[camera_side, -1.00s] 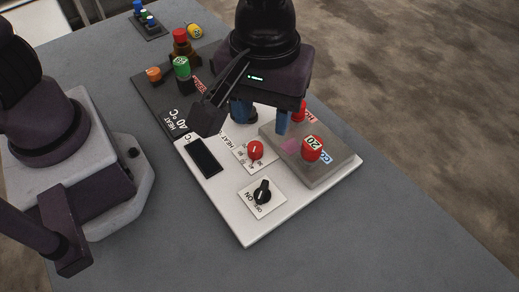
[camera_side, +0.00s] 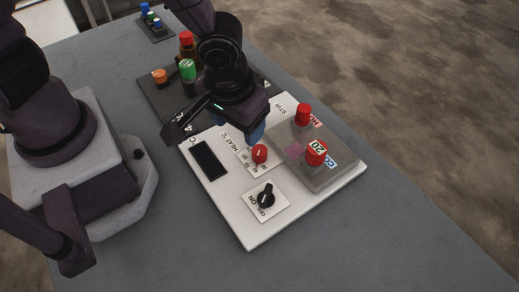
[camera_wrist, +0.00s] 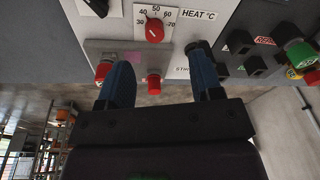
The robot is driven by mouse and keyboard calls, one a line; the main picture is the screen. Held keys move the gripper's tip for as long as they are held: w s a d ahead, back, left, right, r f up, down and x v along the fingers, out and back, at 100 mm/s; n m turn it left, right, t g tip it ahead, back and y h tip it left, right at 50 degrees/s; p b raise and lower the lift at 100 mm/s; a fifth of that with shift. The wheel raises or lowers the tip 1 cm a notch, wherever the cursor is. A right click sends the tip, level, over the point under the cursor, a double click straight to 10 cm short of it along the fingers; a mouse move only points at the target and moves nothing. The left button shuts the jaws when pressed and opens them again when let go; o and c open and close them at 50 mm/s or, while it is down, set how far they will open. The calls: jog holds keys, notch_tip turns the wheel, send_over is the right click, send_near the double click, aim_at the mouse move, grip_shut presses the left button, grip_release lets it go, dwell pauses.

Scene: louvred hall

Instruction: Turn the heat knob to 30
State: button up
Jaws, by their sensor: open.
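The red heat knob (camera_side: 260,153) sits on the white panel (camera_side: 228,210), beside the printed HEAT °C label. In the wrist view the heat knob (camera_wrist: 154,30) shows with a scale including 30, 40, 50 and 70 around it. My gripper (camera_side: 255,132) is over the panel just behind the heat knob in the side view. In the wrist view my gripper (camera_wrist: 160,62) has its two blue fingers apart, with nothing held between them; the knob shows ahead of the fingertips.
A black ON/OFF knob (camera_side: 266,199) and a dark display (camera_side: 209,161) are on the panel. Grey table lies clear in front.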

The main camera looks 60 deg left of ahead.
aim_at(258, 151)
jog(key=w+f+m, duration=0.1)
jog(key=f, duration=0.2)
jog(key=w+f+m+t, duration=0.1)
jog(key=f, duration=0.3)
jog(key=w+f+m+t+h, duration=0.1)
jog(key=w+f, duration=0.1)
jog(key=f, duration=0.2)
jog(key=shift+a+m, duration=0.3)
jog(key=shift+a, duration=0.05)
jog(key=shift+r, duration=0.15)
grip_shut()
